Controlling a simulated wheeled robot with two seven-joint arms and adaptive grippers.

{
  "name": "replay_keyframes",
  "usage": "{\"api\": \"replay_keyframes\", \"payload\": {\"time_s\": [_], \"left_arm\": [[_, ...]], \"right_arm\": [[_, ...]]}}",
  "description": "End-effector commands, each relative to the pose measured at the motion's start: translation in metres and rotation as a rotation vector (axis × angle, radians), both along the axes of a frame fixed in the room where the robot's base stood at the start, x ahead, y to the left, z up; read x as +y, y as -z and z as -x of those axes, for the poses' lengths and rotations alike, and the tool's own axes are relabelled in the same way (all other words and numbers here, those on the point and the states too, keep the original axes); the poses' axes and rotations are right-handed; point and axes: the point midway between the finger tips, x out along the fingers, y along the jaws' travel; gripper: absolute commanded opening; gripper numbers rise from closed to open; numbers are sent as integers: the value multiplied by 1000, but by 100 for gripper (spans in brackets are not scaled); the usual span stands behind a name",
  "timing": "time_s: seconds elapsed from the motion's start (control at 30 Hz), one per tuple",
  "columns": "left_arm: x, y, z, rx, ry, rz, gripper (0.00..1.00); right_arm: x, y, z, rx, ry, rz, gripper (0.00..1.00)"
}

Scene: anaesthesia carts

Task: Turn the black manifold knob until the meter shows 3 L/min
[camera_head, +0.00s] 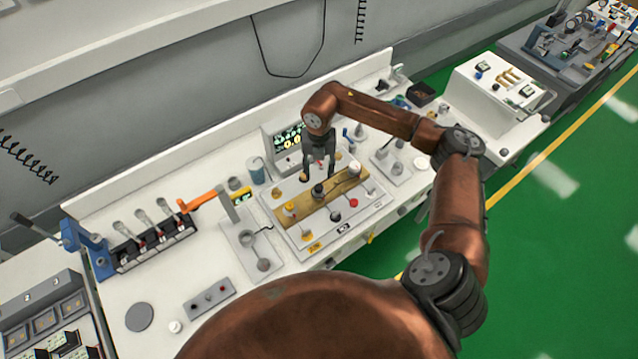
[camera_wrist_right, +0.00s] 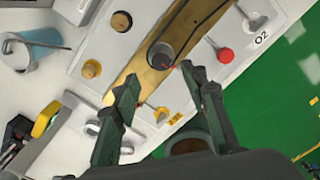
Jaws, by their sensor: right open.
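The black manifold knob (camera_head: 318,190) sits on the brass bar (camera_head: 286,218) of a pale panel on the bench. It also shows in the right wrist view (camera_wrist_right: 161,55), with a small red mark at its edge. My right gripper (camera_head: 318,177) is above the knob, pointing down, with its fingers apart. In the right wrist view the open fingertips (camera_wrist_right: 158,75) lie to either side of the knob's lower edge; I cannot tell whether they touch it. A lit screen (camera_head: 289,138) stands behind the panel; its readings are too small to read. My left gripper is out of view.
A red knob (camera_wrist_right: 225,55) and several yellow knobs (camera_wrist_right: 121,21) sit around the black one. A blue cup (camera_head: 256,170) and an orange-handled lever (camera_head: 199,198) stand to the left. Dark hoses cross the brass bar near the knob. Green floor (camera_head: 545,225) lies open at right.

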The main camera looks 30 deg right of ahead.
Motion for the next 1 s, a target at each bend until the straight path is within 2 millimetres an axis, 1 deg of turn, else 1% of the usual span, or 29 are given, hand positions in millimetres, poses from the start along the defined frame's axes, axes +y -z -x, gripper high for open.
{"api": "replay_keyframes", "payload": {"time_s": [0.03, 0.17, 0.3, 0.5, 0.63, 0.87, 1.0], "left_arm": [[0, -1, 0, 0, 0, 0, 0], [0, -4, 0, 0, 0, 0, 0], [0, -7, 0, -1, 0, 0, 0], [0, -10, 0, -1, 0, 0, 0], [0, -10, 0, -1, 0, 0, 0], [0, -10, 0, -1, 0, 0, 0], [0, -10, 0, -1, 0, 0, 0]], "right_arm": [[-2, 4, 1, 6, 4, 8, 40], [-2, 23, 2, 9, 3, 7, 40], [-1, 45, 2, 8, 3, 5, 40], [-1, 69, 1, 5, 1, 4, 40], [0, 75, 1, 5, 0, 3, 40], [0, 76, 1, 4, 0, 3, 40], [0, 76, 1, 4, 0, 3, 32]]}}
